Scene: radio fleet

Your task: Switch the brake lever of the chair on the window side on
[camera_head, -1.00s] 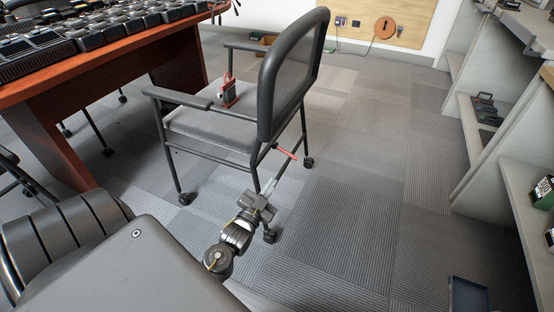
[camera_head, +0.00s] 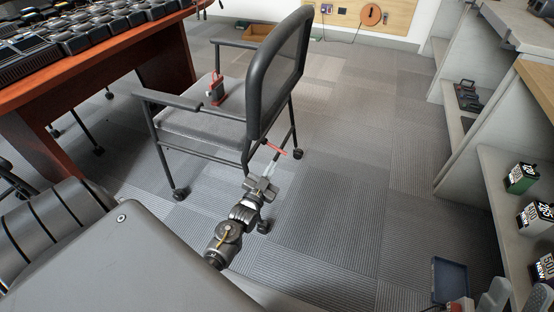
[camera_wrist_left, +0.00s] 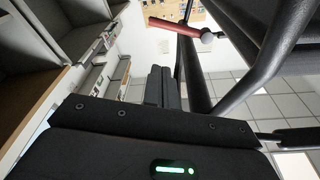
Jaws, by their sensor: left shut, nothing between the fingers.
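The chair (camera_head: 205,128) is grey with a black frame, armrests and casters, and stands beside the wooden desk. Its brake lever (camera_head: 276,149) is a short red bar low on the frame, below the backrest. In the left wrist view the red lever (camera_wrist_left: 178,27) shows at the top, beside the black chair tubes (camera_wrist_left: 255,60). My left gripper (camera_head: 270,170) is shut and empty, just below the lever in the head view. Its fingers (camera_wrist_left: 163,88) show together in the wrist view, apart from the lever in the picture.
A red and dark device (camera_head: 215,90) sits on the chair seat. The desk (camera_head: 150,42) with several dark devices is at the left. Shelves (camera_head: 462,135) with boxes line the right. A blue tray (camera_head: 449,280) is at the lower right. The carpet between is clear.

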